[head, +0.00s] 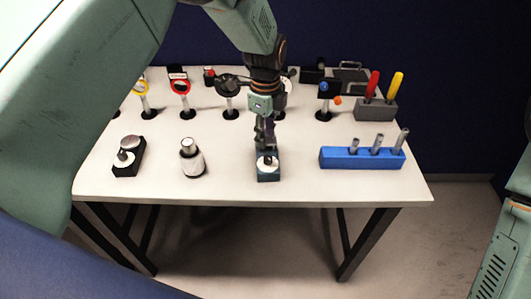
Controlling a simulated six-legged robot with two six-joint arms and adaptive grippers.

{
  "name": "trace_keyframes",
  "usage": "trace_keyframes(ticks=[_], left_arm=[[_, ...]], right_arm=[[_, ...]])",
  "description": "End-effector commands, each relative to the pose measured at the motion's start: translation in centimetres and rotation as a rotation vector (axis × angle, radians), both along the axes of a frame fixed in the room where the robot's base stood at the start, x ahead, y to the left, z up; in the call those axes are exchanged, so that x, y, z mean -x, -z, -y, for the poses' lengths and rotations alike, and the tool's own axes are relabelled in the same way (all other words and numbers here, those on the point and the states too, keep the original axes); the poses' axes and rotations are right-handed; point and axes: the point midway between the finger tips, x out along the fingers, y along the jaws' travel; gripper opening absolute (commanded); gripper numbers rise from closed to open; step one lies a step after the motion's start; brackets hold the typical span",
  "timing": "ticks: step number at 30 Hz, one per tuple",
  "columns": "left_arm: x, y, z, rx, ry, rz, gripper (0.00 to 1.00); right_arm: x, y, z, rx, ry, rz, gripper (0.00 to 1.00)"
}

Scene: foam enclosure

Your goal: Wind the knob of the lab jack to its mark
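My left gripper (265,143) points straight down over the front middle of the table, with its fingertips at a small dark blue-grey device (268,177). This device has a pale round disc with a dark centre on it. It may be the lab jack, but I cannot make out its shape well enough to be sure. The gripper covers its upper part, so the knob and any mark are hidden or too small to tell. I cannot see whether the fingers are closed on anything. My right gripper is out of view.
On the white table (225,185) stand a black device with round metal parts (128,155), a metal cylinder (193,160) and a blue rack with metal tubes (350,158). Behind are several posts with round mounts and a grey holder with red and yellow handles (375,110).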

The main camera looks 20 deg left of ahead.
Motion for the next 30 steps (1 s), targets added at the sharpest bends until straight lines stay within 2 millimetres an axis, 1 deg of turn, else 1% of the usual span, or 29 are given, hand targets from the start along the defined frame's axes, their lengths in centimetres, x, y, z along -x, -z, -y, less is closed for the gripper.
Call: trace_keyframes(ticks=[4,12,17,22,29,30], left_arm=[[0.0,1.1,0.1,0.000,0.014,-0.001,0.34],[0.0,5.3,0.1,0.001,0.012,0.001,0.34],[0.0,7.1,0.1,0.001,0.013,0.003,0.34],[0.0,7.8,0.0,0.001,0.014,0.004,0.34],[0.0,7.8,0.0,0.000,0.014,0.004,0.34],[0.0,7.8,0.0,0.000,0.014,0.004,0.31]], right_arm=[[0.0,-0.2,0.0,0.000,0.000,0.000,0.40],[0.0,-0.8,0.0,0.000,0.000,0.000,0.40],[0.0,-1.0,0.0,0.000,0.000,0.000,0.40],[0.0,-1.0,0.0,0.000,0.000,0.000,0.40],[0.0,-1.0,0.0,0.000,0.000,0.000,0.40],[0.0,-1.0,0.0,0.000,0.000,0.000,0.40]])
